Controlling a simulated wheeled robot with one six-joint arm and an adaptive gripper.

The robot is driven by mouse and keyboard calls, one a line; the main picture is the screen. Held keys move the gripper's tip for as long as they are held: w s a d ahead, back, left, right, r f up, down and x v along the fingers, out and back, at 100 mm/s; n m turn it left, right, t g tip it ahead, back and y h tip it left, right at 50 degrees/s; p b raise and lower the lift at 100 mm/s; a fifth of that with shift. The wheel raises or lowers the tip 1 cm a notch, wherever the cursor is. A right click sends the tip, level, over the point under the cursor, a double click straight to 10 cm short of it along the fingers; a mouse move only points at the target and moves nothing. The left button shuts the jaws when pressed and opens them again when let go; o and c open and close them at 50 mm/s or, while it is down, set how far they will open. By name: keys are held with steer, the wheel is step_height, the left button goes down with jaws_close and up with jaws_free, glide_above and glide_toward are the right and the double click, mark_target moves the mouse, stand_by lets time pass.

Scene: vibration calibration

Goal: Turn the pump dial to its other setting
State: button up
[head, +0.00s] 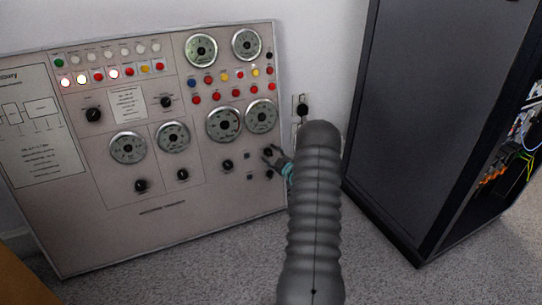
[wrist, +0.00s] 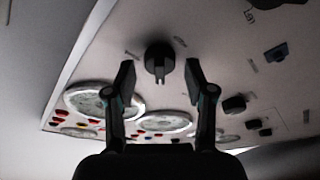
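A black dial (wrist: 158,57) with a raised grip bar sits on the pale panel in the wrist view, with small label text on either side. I cannot read the labels, so I cannot confirm that it is the pump dial. My gripper (wrist: 160,75) is open, one finger on each side of the dial, with visible gaps to it. In the head view my gripper (head: 270,154) is at the lower right of the control panel (head: 165,228). The dial between the fingers is hard to make out there, and my arm hides part of the panel's right edge.
Other black knobs (head: 228,165) and round gauges (head: 223,124) are close by on the panel. A blue-grey switch (wrist: 276,52) shows in the wrist view. A tall dark cabinet (head: 400,120) stands to the right, beyond my arm. Grey carpet (head: 190,281) lies in front.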

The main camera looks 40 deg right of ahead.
steer(key=s, duration=1.2)
steer(key=shift+a, duration=0.2)
steer(key=shift+f, duration=0.1)
stand_by(0.3)
